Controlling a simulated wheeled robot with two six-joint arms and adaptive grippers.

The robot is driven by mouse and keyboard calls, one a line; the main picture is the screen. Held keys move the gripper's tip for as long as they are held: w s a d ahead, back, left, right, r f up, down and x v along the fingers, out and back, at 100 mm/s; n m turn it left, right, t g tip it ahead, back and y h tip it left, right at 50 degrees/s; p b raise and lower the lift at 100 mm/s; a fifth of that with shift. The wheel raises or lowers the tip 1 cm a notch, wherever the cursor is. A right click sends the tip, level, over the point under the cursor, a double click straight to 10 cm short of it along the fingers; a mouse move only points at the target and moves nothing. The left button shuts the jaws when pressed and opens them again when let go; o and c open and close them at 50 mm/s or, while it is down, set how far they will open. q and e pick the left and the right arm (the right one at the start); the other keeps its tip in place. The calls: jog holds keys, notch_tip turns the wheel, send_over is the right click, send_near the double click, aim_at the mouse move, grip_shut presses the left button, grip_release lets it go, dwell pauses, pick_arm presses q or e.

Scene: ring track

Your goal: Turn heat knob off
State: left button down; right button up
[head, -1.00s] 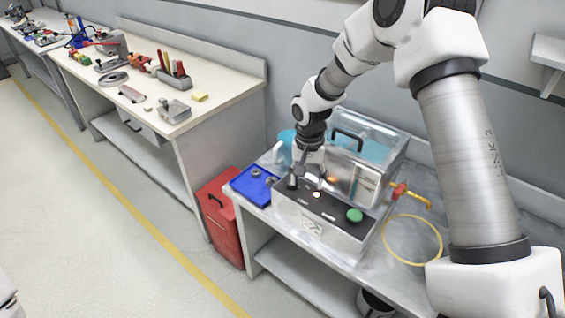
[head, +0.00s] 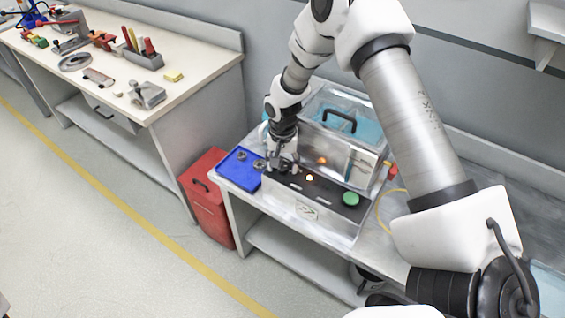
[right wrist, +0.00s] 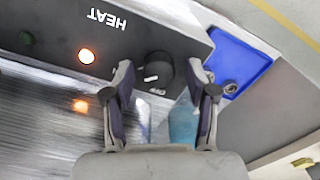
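The black heat knob (right wrist: 158,70) has a white mark and sits on a dark panel (right wrist: 52,28) beside the word HEAT, which appears upside down in the right wrist view. An orange lamp (right wrist: 86,56) on the panel is lit. My right gripper (right wrist: 160,78) is open, with one finger on each side of the knob; I cannot tell whether they touch it. In the head view my right gripper (head: 283,162) is at the left end of the control box (head: 315,212) and mostly hides the knob. My left gripper is not in view.
A clear-lidded tank (head: 340,125) stands behind the control box. A green button (head: 350,198) is at the panel's right end. A blue tray (head: 240,170) lies to the left. A red toolbox (head: 209,200) stands on the floor. A second workbench (head: 190,80) holds tools.

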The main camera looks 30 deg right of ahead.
jog(key=shift+s+r, duration=0.2)
jog(key=shift+s, duration=0.05)
jog(key=c, duration=0.5)
jog(key=shift+a, duration=0.1)
grip_shut()
jog(key=shift+w+f, duration=0.1)
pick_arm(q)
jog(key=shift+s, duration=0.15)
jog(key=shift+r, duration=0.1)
pick_arm(e)
jog(key=shift+n, duration=0.4)
jog(key=n, duration=0.2)
jog(key=shift+n, duration=0.3)
jog(key=n, duration=0.3)
jog(key=shift+n, duration=0.4)
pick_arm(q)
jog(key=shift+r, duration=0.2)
pick_arm(e)
jog(key=n, duration=0.6)
jog(key=shift+n, duration=0.3)
